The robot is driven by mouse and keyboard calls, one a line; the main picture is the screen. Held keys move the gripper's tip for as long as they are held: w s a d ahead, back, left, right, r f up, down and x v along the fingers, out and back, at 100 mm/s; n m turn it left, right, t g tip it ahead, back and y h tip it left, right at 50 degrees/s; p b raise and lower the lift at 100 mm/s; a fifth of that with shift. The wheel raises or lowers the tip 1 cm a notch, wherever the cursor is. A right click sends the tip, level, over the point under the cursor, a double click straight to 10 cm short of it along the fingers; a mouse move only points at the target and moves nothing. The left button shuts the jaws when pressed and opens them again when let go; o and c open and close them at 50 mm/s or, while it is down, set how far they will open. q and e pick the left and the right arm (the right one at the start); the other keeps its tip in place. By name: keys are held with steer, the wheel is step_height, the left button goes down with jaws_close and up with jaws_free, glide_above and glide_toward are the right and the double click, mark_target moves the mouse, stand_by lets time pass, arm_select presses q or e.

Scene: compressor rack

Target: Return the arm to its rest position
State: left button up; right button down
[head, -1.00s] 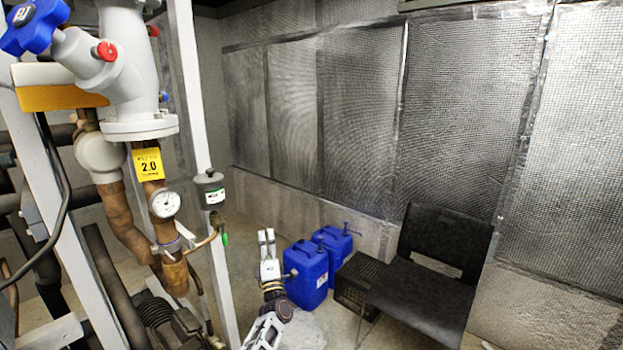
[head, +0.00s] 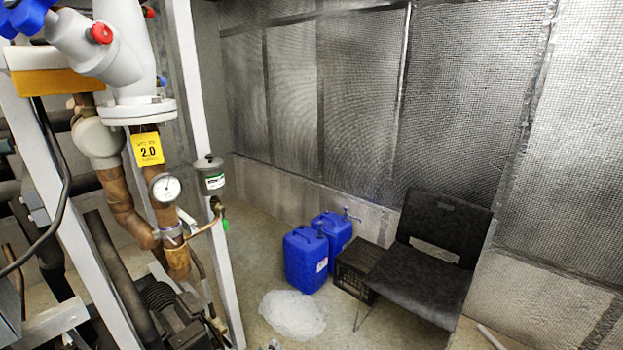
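Only a small grey piece (head: 272,344) shows at the bottom edge of the head view, left of centre, below the pale patch on the floor. It looks like the tip of my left gripper or arm. Too little of it shows to tell whether the gripper is open or shut, and I see nothing held there. The rest of that arm is below the picture. My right gripper is not in view.
The pipe rack with a dial gauge (head: 166,187) and a white upright post (head: 203,120) fills the left. Blue canisters (head: 306,262), a black crate (head: 352,280) and a black chair (head: 425,285) stand by the wall. A pale patch (head: 293,314) lies on open floor.

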arm_select(q)
steer(key=s+a+f+m+g, duration=0.2)
steer(key=s+f+m+g, duration=0.1)
steer(key=s+f, duration=0.8)
steer(key=s+a+f+m+g, duration=0.2)
steer(key=s+a+f+g, duration=0.15)
steer(key=s+f, duration=0.75)
steer(key=s+a+f+m+g, duration=0.1)
steer(key=s+a+f+g, duration=0.1)
steer(key=s, duration=0.9)
steer(key=s+a+f+m+g+y, duration=0.1)
steer(key=s+a+f+m+g, duration=0.1)
steer(key=s, duration=0.9)
steer(key=s+a+f+m+g, duration=0.2)
steer(key=s+a+f+g, duration=0.1)
steer(key=s, duration=0.8)
steer(key=shift+a+f, duration=0.3)
steer(key=shift+a, duration=0.15)
steer(key=shift+s, duration=0.1)
